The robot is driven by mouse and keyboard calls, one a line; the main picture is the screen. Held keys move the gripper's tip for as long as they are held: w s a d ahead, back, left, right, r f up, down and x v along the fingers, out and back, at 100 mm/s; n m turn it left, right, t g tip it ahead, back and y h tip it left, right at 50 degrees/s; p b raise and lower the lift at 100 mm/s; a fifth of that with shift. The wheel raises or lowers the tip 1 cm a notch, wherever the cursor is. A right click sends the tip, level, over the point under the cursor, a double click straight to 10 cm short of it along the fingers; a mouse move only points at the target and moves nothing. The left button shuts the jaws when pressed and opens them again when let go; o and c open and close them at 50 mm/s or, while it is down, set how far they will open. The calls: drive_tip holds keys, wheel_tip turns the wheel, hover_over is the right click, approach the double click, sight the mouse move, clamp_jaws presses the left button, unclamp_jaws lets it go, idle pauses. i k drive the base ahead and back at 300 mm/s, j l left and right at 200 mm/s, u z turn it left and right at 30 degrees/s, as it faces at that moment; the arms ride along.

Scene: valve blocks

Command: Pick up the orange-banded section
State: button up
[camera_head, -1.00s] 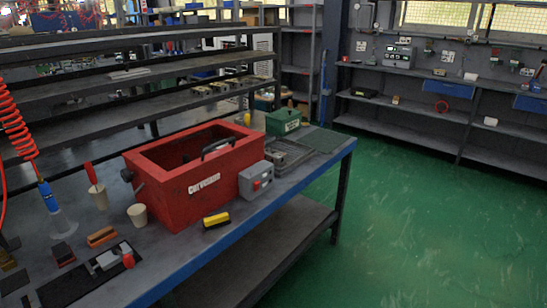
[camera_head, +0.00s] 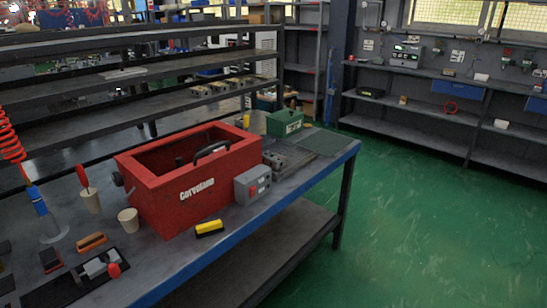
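A small block with an orange band (camera_head: 92,242) lies on the grey workbench (camera_head: 196,252) at the lower left, between a black mat and a beige cup. It looks like the orange-banded section. A dark block with a red band (camera_head: 50,260) lies to its left. A yellow and black block (camera_head: 209,228) lies near the blue front edge, right of the others. My gripper is not in view.
A big red toolbox (camera_head: 160,208) stands behind the blocks, with a grey switch box (camera_head: 252,184) at its right. A beige cup (camera_head: 128,221) and a cup holding a red-handled tool (camera_head: 91,201) stand nearby. A black mat (camera_head: 65,291) carries a grey, red-knobbed part. Green floor lies open at right.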

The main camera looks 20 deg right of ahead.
sight(275, 161)
drive_tip(key=i+l, duration=0.15)
drive_tip(key=l, duration=0.2)
drive_tip(key=i+l+u, duration=0.1)
drive_tip(key=l, duration=0.3)
drive_tip(key=i+l, duration=0.25)
drive_tip(key=i+l+u, duration=0.15)
drive_tip(key=l, duration=0.3)
drive_tip(key=i+l, duration=0.1)
drive_tip(key=l, duration=0.3)
drive_tip(key=i+l+u, duration=0.1)
drive_tip(key=l, duration=0.3)
drive_tip(key=i+l, duration=0.2)
drive_tip(key=l, duration=0.2)
drive_tip(key=i+l+u, duration=0.1)
drive_tip(key=l, duration=0.3)
drive_tip(key=i+l+u, duration=0.1)
drive_tip(key=i+l, duration=0.6)
